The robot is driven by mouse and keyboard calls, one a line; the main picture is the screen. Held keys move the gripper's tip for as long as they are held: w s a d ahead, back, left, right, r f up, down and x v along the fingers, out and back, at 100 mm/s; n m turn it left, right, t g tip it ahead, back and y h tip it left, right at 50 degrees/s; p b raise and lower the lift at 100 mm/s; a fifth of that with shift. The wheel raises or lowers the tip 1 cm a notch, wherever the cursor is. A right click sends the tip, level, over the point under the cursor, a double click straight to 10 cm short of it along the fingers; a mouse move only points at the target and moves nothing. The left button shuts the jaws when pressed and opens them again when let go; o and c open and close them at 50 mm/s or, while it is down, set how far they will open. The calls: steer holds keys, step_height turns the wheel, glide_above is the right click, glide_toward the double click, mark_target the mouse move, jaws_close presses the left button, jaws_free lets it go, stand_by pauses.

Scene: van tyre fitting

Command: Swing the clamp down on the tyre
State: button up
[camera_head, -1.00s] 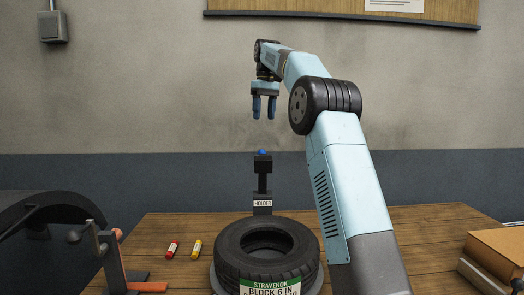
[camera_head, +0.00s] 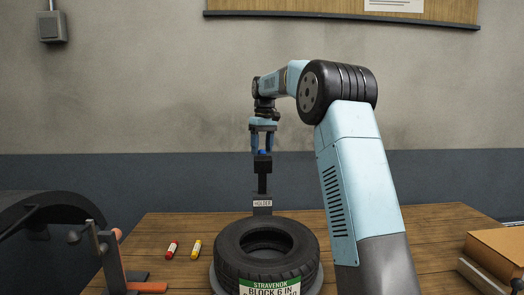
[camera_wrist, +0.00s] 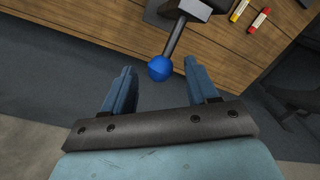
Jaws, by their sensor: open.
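The tyre (camera_head: 229,262) lies flat on a round grey base on the bench, with a green and white label on its front. Behind it stands the clamp (camera_head: 262,183), a dark upright arm with a black block near its top, a blue knob (camera_head: 264,152) and a plate marked HOLDER at its foot. My gripper (camera_head: 263,148) points down at the knob, open. In the wrist view the knob (camera_wrist: 160,68) sits between the tips of my open fingers (camera_wrist: 159,66), with a gap visible on both sides. The clamp is swung up, clear of the tyre.
A red marker (camera_head: 171,249) and a yellow marker (camera_head: 195,249) lie left of the tyre. A cardboard box (camera_head: 497,255) is at the right. The wall is behind.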

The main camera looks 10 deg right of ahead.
steer(key=shift+f, duration=0.6)
steer(key=shift+c, duration=0.3)
jaws_close()
